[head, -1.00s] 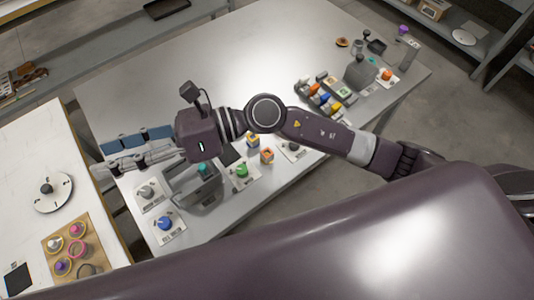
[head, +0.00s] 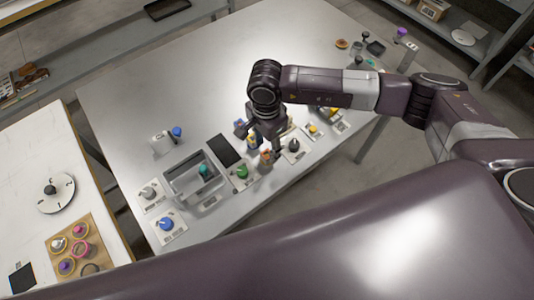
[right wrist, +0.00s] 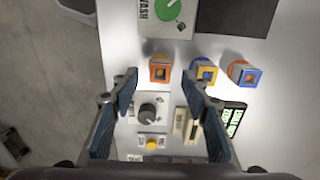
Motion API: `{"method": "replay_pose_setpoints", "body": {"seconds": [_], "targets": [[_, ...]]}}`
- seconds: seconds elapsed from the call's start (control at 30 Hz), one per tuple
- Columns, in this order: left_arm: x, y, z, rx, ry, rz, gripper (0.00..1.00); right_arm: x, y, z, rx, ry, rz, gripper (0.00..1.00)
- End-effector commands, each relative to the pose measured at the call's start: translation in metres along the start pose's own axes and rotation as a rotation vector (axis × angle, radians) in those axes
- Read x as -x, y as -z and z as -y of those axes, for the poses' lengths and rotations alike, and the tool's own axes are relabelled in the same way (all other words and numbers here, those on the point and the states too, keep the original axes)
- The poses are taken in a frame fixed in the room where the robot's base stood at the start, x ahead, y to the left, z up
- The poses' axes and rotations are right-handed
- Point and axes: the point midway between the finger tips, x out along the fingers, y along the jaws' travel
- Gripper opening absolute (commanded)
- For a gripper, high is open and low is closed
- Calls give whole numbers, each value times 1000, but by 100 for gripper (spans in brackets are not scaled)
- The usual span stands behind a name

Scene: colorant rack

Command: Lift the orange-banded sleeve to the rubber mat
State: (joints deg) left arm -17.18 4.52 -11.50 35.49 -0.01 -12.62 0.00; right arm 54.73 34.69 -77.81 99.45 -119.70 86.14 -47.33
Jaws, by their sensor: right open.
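A small square orange sleeve (right wrist: 160,68) stands upright on the table; it also shows in the head view (head: 266,157). Beside it in the right wrist view are a yellow-and-blue sleeve (right wrist: 204,72) and an orange-and-blue sleeve (right wrist: 245,74). A dark flat mat (right wrist: 237,16) lies beyond them; it also shows in the head view (head: 225,150). My right gripper (right wrist: 159,79) is open and empty, pointing down with its fingertips apart on either side of the nearest orange sleeve's line. In the head view my right gripper (head: 265,144) partly hides the sleeves.
A green knob on a white plate (right wrist: 166,12) is beside the mat. A dark knob (right wrist: 148,110) lies between my fingers in the right wrist view. A grey tray (head: 181,167) stands left of the mat.

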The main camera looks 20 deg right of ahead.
Motion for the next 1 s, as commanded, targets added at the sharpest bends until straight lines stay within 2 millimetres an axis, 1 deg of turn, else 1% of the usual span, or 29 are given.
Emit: {"method": "replay_pose_setpoints", "body": {"seconds": [0.03, 0.13, 0.2, 0.3, 0.4, 0.57, 0.67, 0.8, 0.9, 1.0], "targets": [[10, 1, 0, 0, 0, 0, 40, -3, 1, -2, -1, -5, -1, 42], [19, 1, 0, 1, 0, 0, 40, -18, 2, -1, -2, -5, 0, 42], [20, 1, 1, 1, 0, 0, 40, -29, 1, -1, -2, -4, 2, 42], [22, 2, 1, 1, 0, 1, 40, -39, 2, 0, -2, -2, 1, 42], [22, 2, 1, 1, 1, 0, 40, -43, 2, 0, 0, 0, 2, 42], [21, 2, 1, 1, 1, 0, 40, -43, 2, 0, 0, 0, 2, 42], [21, 2, 1, 1, 1, 0, 40, -43, 2, 0, 0, 0, 2, 33], [21, 2, 1, 2, 1, 0, 40, -43, 2, 0, -1, 0, 2, 18], [22, 2, 1, 1, 1, 0, 40, -42, 2, 0, -1, 0, 2, 8], [22, 2, 1, 1, 1, 0, 40, -42, 2, 0, -1, 0, 2, 8]]}}
